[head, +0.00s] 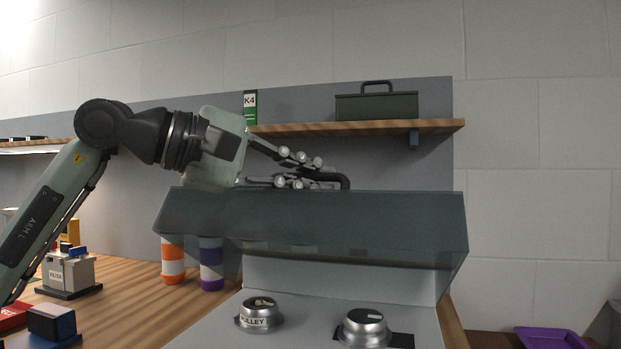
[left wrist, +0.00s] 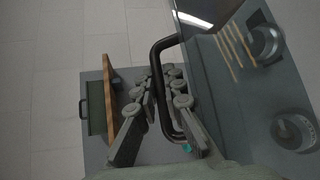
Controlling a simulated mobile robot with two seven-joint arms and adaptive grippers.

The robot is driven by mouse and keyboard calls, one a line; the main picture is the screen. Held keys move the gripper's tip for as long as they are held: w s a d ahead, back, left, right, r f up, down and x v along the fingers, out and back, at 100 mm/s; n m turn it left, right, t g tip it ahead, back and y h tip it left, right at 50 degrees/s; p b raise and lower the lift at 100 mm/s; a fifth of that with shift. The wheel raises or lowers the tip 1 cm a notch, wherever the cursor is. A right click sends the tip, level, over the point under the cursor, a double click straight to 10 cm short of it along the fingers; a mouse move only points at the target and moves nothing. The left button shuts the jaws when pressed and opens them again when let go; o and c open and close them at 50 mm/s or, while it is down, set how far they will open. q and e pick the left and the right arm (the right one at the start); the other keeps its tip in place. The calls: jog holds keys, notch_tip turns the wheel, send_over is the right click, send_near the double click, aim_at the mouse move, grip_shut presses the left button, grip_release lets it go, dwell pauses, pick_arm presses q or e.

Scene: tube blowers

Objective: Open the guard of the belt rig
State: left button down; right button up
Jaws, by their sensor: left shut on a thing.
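The guard (head: 320,225) is a dark tinted, see-through cover above the grey front of the belt rig (head: 285,290). A black loop handle (head: 344,182) stands on its upper edge. My left gripper (head: 322,174) reaches in from the left above the guard and is shut on that handle. In the left wrist view the handle (left wrist: 155,55) runs between the fingers (left wrist: 165,85), and the guard (left wrist: 215,75) lies to the right. I cannot tell exactly how far the guard is tilted. My right gripper is not in view.
Two knobs, one labelled as a pulley (head: 259,312) and a second (head: 364,328), sit on the rig's front. A shelf (head: 440,125) behind carries a green toolbox (head: 376,106) and a K4 binder (head: 250,107).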

pick_arm(q)
jog(key=shift+w+a+r, duration=0.1)
jog(key=shift+w+r, duration=0.05)
jog(key=shift+r, duration=0.25)
jog(key=c, duration=1.9)
grip_release()
jog(key=shift+f, duration=0.1)
jog(key=v, duration=1.2)
jog(key=shift+f, duration=0.15)
